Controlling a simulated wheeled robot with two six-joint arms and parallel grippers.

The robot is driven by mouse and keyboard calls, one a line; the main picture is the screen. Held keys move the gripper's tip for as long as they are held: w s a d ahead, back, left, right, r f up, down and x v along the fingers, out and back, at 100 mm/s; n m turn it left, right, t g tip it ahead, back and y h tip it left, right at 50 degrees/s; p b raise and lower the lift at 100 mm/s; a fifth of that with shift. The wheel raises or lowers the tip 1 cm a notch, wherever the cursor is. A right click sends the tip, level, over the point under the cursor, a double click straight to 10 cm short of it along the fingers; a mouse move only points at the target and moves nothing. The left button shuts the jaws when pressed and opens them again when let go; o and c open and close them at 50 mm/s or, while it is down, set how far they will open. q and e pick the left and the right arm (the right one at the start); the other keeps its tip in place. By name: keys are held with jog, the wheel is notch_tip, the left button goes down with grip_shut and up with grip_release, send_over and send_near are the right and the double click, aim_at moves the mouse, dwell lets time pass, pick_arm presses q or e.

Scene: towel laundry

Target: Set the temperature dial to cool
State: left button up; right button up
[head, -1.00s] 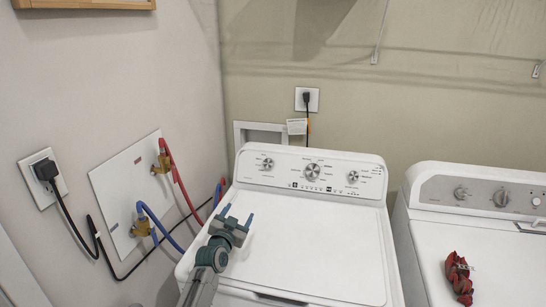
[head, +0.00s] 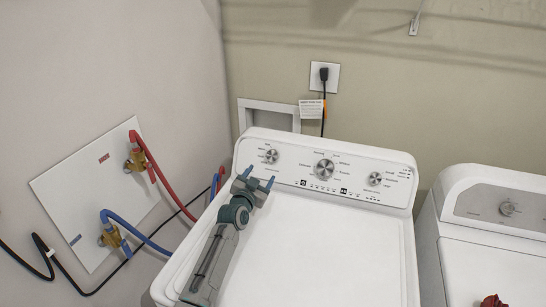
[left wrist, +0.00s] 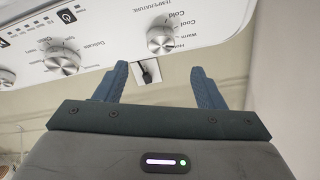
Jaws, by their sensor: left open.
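The temperature dial (left wrist: 160,40) is a round silver knob on the white washer's control panel. In the left wrist view, Cold, Cool, Warm and Hot are printed beside it; I cannot tell which its pointer marks. In the head view it is the leftmost knob (head: 271,156). My left gripper (head: 260,176) is open and empty, just in front of and below that knob. In the left wrist view its blue fingers (left wrist: 160,70) are spread, with the dial beyond the gap between them and apart from them. My right gripper is not in view.
The washer panel also has a larger middle knob (head: 324,170) and a right knob (head: 375,179). Red (head: 146,155) and blue (head: 135,229) hoses run along the left wall. A second machine (head: 490,240) stands at the right with a red cloth (head: 493,301) on it. The washer lid is clear.

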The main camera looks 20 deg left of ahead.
aim_at(272, 156)
pick_arm(q)
jog(key=w, duration=0.3)
jog(key=w+b, duration=0.1)
jog(key=w, duration=0.2)
jog(key=w+b, duration=0.1)
jog(key=w, duration=0.2)
jog(key=shift+d+f, duration=0.1)
jog(key=shift+d, duration=0.15)
jog(key=shift+w+r+b, duration=0.25)
jog(key=shift+w+b, duration=0.1)
jog(key=shift+w, duration=0.2)
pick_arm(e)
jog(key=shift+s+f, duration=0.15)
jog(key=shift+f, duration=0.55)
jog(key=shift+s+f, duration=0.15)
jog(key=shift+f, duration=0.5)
pick_arm(q)
jog(key=c, duration=1)
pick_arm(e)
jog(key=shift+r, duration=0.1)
